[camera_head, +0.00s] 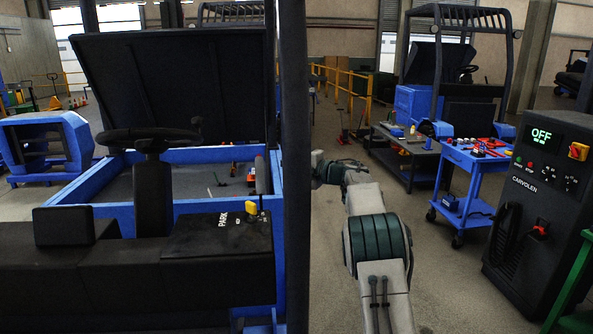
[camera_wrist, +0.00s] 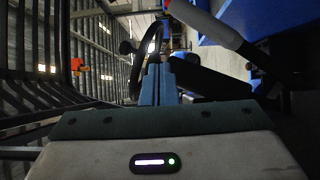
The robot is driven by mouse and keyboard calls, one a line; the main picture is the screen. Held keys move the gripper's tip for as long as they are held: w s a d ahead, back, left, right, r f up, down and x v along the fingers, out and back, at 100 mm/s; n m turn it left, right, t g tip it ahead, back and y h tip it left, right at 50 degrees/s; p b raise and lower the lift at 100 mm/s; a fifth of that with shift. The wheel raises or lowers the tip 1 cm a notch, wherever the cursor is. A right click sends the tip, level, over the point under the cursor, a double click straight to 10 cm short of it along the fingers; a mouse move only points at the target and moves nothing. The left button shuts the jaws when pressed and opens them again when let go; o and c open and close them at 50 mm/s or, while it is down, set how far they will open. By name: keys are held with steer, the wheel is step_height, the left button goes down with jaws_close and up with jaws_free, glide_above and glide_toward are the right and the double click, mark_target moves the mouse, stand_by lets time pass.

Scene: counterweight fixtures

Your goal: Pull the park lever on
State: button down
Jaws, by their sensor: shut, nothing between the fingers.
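The park lever (camera_head: 261,176) stands upright at the right end of the dark console, beside a white PARK label (camera_head: 223,220); it has a grey grip. In the head view my gripper is not visible; the dark post hides part of my arm.
A dark post (camera_head: 293,150) stands between console and my arm. A yellow knob (camera_head: 251,208) is by the lever. The steering wheel (camera_head: 150,137) is left, also in the wrist view (camera_wrist: 140,68). A blue cart (camera_head: 472,160) and black cabinet (camera_head: 535,205) stand right.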

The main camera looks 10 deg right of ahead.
steer(key=shift+s+d+r, duration=0.3)
steer(key=shift+s+d, duration=0.1)
steer(key=shift+d, duration=0.2)
steer(key=shift+s+d+r, duration=0.25)
steer(key=shift+s+d, duration=0.1)
steer(key=shift+d, duration=0.2)
steer(key=s+d+r+m+t+h, duration=0.1)
steer(key=d+r+m+t+h, duration=0.4)
steer(key=r+m, duration=0.3)
steer(key=s+d+r+m+t+h, duration=0.1)
steer(key=s+d+m+t+h, duration=0.1)
steer(key=s+d+m+h, duration=0.5)
steer(key=s+a+f+m+g+h, duration=0.1)
steer(key=s+f+m+g, duration=0.3)
steer(key=s+f, duration=0.4)
steer(key=s+a+f+m+g, duration=0.4)
steer(key=s+f, duration=0.4)
steer(key=s, duration=1.4)
steer(key=s+a+f+m+g+h, duration=0.1)
steer(key=s+a+f+m+g, duration=0.2)
steer(key=s, duration=1.2)
step_height(320, 180, down, 5)
steer(key=m+g, duration=0.2)
steer(key=g, duration=0.1)
steer(key=shift+s+a+m+h, duration=0.2)
steer(key=shift+m+h, duration=0.1)
steer(key=shift+m, duration=0.1)
